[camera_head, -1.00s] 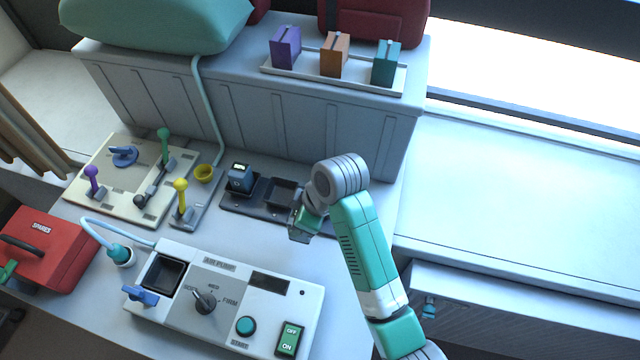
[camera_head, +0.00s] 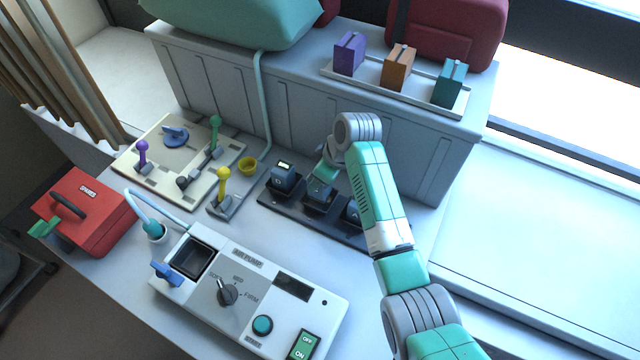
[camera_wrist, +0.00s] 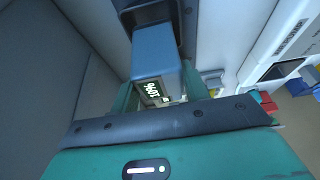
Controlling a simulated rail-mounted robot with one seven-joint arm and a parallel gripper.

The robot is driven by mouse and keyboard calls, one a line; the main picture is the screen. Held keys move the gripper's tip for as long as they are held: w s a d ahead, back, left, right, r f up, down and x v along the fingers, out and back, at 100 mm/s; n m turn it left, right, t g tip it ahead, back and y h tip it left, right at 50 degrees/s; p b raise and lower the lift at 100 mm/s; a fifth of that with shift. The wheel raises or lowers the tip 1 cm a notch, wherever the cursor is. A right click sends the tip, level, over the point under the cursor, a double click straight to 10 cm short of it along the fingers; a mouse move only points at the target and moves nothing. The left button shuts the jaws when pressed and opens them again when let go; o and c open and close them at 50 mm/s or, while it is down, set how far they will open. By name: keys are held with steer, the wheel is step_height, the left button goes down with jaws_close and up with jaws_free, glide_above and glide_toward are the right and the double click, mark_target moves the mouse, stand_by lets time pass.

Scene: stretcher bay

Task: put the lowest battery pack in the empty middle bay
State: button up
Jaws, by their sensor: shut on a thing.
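My gripper (camera_head: 323,177) is shut on a blue battery pack (camera_wrist: 156,55) at the middle bay of the dark charging rack (camera_head: 283,207). In the wrist view the pack sits between the green fingers (camera_wrist: 160,98), with a lit charge readout facing the camera. Its far end appears to be within the dark walls of the bay (camera_wrist: 128,18); how deep it sits cannot be told. Another pack (camera_head: 284,178) stands in the left bay. A third (camera_head: 352,212) shows at the right bay, partly hidden by my arm.
The air pump console (camera_head: 250,292) lies in front of the rack.

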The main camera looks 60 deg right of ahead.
steer(key=shift+f, duration=1.75)
steer(key=shift+f+b, duration=0.35)
steer(key=o, duration=1.3)
steer(key=p+v, duration=0.2)
steer(key=v, duration=1)
steer(key=shift+r, duration=0.35)
